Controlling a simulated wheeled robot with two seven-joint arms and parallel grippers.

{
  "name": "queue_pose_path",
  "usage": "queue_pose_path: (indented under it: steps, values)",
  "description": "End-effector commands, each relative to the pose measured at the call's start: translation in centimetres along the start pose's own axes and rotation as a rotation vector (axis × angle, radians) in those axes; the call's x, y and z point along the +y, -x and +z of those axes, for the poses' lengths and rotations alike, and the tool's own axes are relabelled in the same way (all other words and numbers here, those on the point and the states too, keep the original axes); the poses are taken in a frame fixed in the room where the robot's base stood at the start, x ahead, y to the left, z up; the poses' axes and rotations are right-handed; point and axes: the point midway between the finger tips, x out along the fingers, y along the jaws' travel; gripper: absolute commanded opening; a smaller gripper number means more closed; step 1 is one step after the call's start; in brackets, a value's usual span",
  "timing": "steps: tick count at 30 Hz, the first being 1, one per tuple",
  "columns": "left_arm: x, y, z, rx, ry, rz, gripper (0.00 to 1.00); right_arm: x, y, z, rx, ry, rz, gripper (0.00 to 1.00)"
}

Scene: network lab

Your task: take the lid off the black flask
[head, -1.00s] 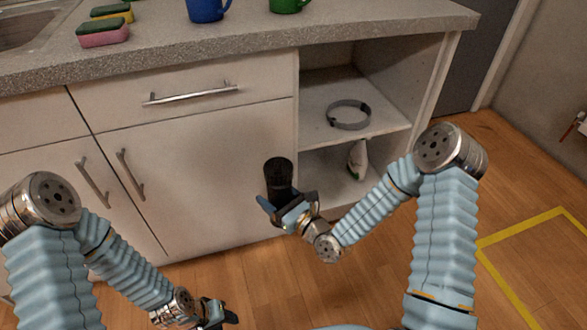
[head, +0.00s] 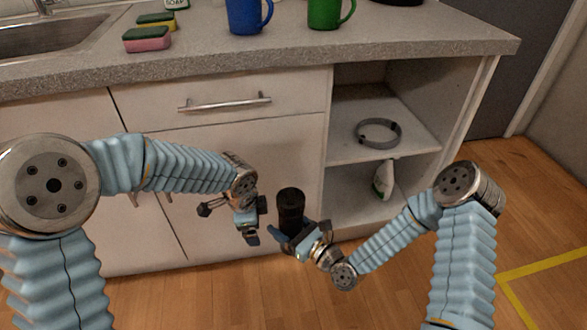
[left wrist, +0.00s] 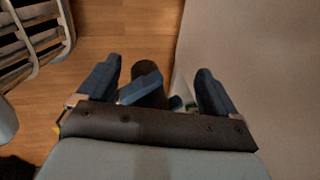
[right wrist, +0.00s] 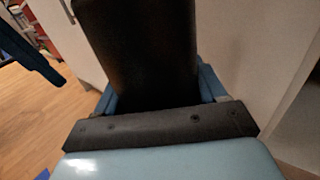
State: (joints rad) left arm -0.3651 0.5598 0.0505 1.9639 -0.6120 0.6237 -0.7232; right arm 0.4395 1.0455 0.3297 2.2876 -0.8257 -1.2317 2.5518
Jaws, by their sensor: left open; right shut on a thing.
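The black flask (head: 290,212) stands roughly upright in my right gripper (head: 298,242), in front of the cupboard. My right gripper is shut around its lower part. The flask fills the middle of the right wrist view (right wrist: 145,50). Its lid (head: 290,194) is the same dark colour, and I cannot make out a seam. My left gripper (head: 258,222) is open and empty, just left of the flask and apart from it. In the left wrist view the flask (left wrist: 152,73) shows beyond and between the open fingers, partly hidden by a blue finger of my right gripper.
The counter (head: 200,66) behind holds a blue mug (head: 245,15), a green mug (head: 324,12) and sponges (head: 147,39). The open shelf (head: 405,125) on the right holds a grey ring (head: 378,134) and a white bottle (head: 384,179). The drawer handle (head: 225,103) sticks out behind the arms.

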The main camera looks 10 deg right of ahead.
Motion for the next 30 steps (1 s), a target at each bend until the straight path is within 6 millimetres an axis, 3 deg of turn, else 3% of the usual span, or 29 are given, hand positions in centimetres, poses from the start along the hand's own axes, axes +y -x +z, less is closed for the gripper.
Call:
queue_pose_path:
  steps: [3,9,12,14,21,25,30]
  values:
    - [-3.4,6.2,-1.1,-0.105,-0.232,-0.100,0.93,0.0,0.0,0.1,-0.003,0.001,0.000,0.00]
    - [-6.9,16.9,-2.6,-0.310,-0.622,-0.182,0.93,0.0,0.0,0.1,-0.003,0.001,0.000,0.00]
    - [-7.2,19.7,-3.8,-0.358,-0.872,-0.107,0.93,0.0,0.0,0.1,-0.003,0.001,0.000,0.00]
    - [-7.0,19.7,-4.7,-0.341,-1.019,-0.039,0.93,0.0,0.0,0.1,-0.003,0.001,0.000,0.00]
    - [-5.5,16.3,-8.8,-0.094,-1.540,0.171,0.93,0.0,0.0,0.1,-0.003,0.001,0.000,0.00]
    - [-4.8,14.9,-10.4,0.034,-1.725,0.208,0.93,0.0,0.0,0.1,-0.003,0.001,0.000,0.00]
    - [-4.3,13.9,-11.3,0.117,-1.837,0.217,0.93,0.0,0.0,0.1,-0.003,0.001,0.000,0.00]
